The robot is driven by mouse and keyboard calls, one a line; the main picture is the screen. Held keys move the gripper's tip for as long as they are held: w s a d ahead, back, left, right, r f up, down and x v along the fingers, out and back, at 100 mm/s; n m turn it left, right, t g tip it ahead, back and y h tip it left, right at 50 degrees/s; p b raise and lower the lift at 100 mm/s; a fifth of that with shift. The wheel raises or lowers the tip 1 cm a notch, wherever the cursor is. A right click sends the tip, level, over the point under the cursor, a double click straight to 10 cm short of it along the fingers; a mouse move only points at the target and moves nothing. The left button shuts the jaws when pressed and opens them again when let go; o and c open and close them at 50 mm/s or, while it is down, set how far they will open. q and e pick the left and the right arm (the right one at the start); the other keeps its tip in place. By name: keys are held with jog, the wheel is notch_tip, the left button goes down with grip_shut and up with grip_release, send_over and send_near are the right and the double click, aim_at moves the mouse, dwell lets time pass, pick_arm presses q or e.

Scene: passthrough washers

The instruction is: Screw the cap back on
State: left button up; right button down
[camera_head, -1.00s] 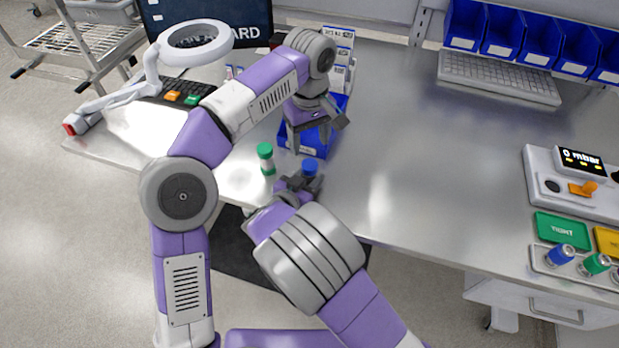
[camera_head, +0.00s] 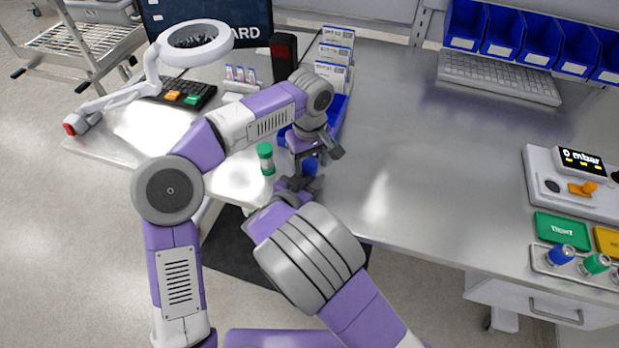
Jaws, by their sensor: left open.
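A blue cap (camera_head: 310,167) shows just beyond my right gripper (camera_head: 299,184); whatever is under the cap is hidden by that gripper. My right fingers are beside it, partly hidden behind my own wrist, so I cannot tell whether they are closed on it. My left gripper (camera_head: 319,158) is open and points down right above the blue cap, its fingers apart. I cannot tell whether it touches the cap. A small vial with a green cap (camera_head: 265,158) stands upright on the bench to the left.
A blue bin (camera_head: 337,120) lies behind my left gripper, near white labelled boxes (camera_head: 334,58). A magnifier lamp (camera_head: 195,42) stands at the left. On the right are a pressure device (camera_head: 575,185), a green TIGHT pad (camera_head: 562,230) and capped vials in a tray. The middle bench is clear.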

pick_arm(q)
jog(key=c, duration=1.1)
jog(key=m, duration=0.4)
jog(key=shift+m, duration=0.3)
jog(key=m, duration=1)
jog(key=shift+m, duration=0.3)
jog(key=m, duration=0.6)
jog(key=o, duration=1.3)
notch_tip(320, 180, up, 12)
